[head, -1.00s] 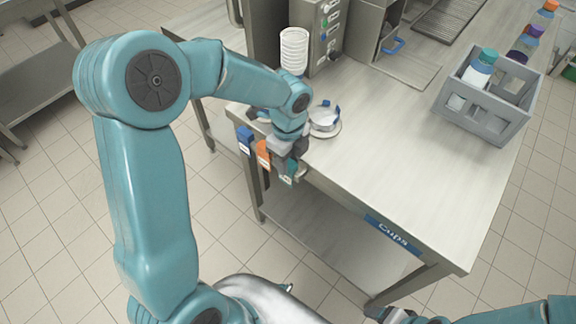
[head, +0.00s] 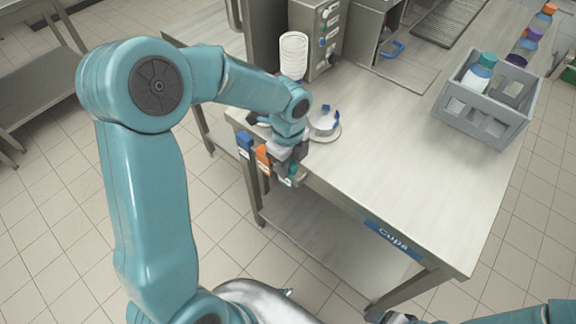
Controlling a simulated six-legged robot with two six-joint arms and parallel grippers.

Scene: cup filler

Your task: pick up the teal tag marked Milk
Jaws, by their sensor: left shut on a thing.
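The teal tag (head: 290,178) hangs at the front left edge of the table, rightmost in a row of tags; its lettering is too small to read. My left gripper (head: 287,166) points down over it and is shut on it, hiding its upper part. An orange tag (head: 263,158) and a blue tag (head: 244,146) hang to its left. My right gripper (head: 385,317) shows only in part at the bottom edge; its fingers are cut off.
A steel table (head: 385,165) carries a stack of white cups (head: 293,55), a machine with buttons (head: 322,35) and a grey crate (head: 480,128) with bottles. A white cup with a blue part (head: 323,121) stands on a saucer close to my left wrist. The table's middle is clear.

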